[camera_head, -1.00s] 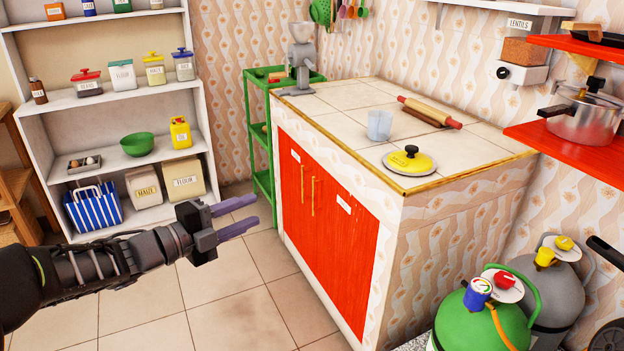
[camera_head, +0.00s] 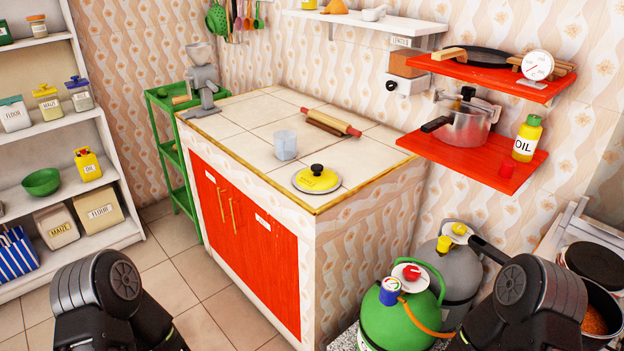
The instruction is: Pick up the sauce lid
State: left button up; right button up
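A round lid (camera_head: 317,180) with a yellow centre, a pale rim and a black knob lies flat on the tiled counter top (camera_head: 262,108), near its front right corner. It looks like the sauce lid. Neither gripper is in view. Dark links of my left arm show at the bottom left and of my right arm at the bottom right, both well apart from the lid. A pot of orange-brown sauce (camera_head: 594,320) stands at the right edge, partly hidden by my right arm.
A clear cup (camera_head: 285,145) and a rolling pin (camera_head: 330,122) are on the counter behind the lid. Green (camera_head: 392,318) and grey (camera_head: 455,275) gas bottles stand right of the counter. A red shelf (camera_head: 470,158) with a steel pot and oil juts out above.

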aim_at(317, 178)
jog(key=z, duration=1.25)
jog(key=j+z, duration=0.8)
jog(key=k+j+z, duration=0.15)
jog(key=j+z, duration=0.25)
jog(key=k+j+z, duration=0.15)
jog(key=j+z, duration=0.25)
jog(key=k+j+z, duration=0.25)
jog(key=j+z, duration=0.15)
jog(key=k+j+z, duration=0.15)
jog(key=k+j, duration=1.1)
jog(key=j, duration=0.1)
